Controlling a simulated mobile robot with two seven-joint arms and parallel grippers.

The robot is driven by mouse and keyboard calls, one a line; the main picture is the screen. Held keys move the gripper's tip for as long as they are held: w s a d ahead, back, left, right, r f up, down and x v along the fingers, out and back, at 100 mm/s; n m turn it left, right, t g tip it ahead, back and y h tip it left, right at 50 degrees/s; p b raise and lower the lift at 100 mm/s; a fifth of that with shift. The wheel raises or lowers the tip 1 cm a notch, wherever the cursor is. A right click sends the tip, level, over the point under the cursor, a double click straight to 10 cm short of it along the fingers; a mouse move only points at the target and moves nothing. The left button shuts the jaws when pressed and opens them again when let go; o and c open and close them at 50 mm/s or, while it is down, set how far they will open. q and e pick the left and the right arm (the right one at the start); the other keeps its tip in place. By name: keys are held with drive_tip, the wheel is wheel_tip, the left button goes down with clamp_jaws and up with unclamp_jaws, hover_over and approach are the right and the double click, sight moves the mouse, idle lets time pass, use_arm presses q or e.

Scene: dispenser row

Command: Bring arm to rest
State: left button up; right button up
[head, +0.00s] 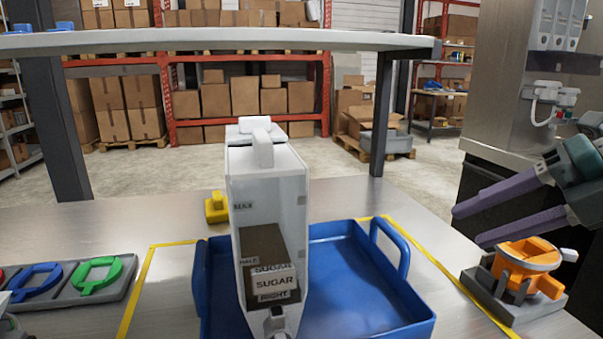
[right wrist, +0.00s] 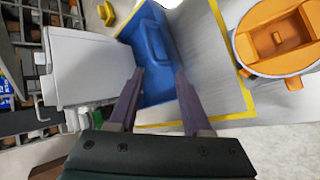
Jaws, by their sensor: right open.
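My right gripper (head: 466,226) is at the right of the head view, with two purple fingers spread apart and nothing between them. It hangs above and beside an orange round-topped device (head: 522,260) on a dark base, apart from it in the picture. The right wrist view also shows the open fingers (right wrist: 159,72), with the orange device (right wrist: 278,40) to their right. A white dispenser (head: 268,190) labelled sugar stands upright at the blue tray (head: 370,325). It also shows in the right wrist view (right wrist: 85,68). No left gripper fingers show.
Yellow tape (head: 140,290) borders the tray area on the metal table. A yellow block (head: 216,207) sits behind the tray. A grey holder (head: 95,295) with coloured rings is at the left. A shelf (head: 200,40) spans above. A steel machine (head: 500,90) stands at back right.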

drive_tip(key=a+r+m+t+y, duration=0.1)
drive_tip(key=a+r+m+t, duration=0.2)
drive_tip(key=r+m+t, duration=0.4)
drive_tip(key=s+d+f+m+t+h, duration=0.2)
drive_tip(key=s+d+f+m+h, duration=0.3)
drive_tip(key=d+m+h, duration=0.5)
drive_tip(key=s+d+f+m+g+h, duration=0.25)
drive_tip(key=s+f+g, duration=0.25)
drive_tip(key=s, duration=0.5)
drive_tip(key=s+d+f+m+g+h, duration=0.1)
drive_tip(key=s+d+f+m+g, duration=0.3)
drive_tip(key=s, duration=0.6)
drive_tip(key=s+a+f+m+g+y, duration=0.1)
drive_tip(key=a+f+m+y, duration=0.15)
drive_tip(key=a, duration=0.65)
drive_tip(key=s+a+f+m+g+y, duration=0.2)
drive_tip(key=a+m+y, duration=0.15)
drive_tip(key=a, duration=0.45)
wheel_tip(320, 180, up, 48)
drive_tip(key=p, duration=4.8)
drive_tip(key=shift+w+h, duration=0.2)
drive_tip(key=shift+h, duration=0.15)
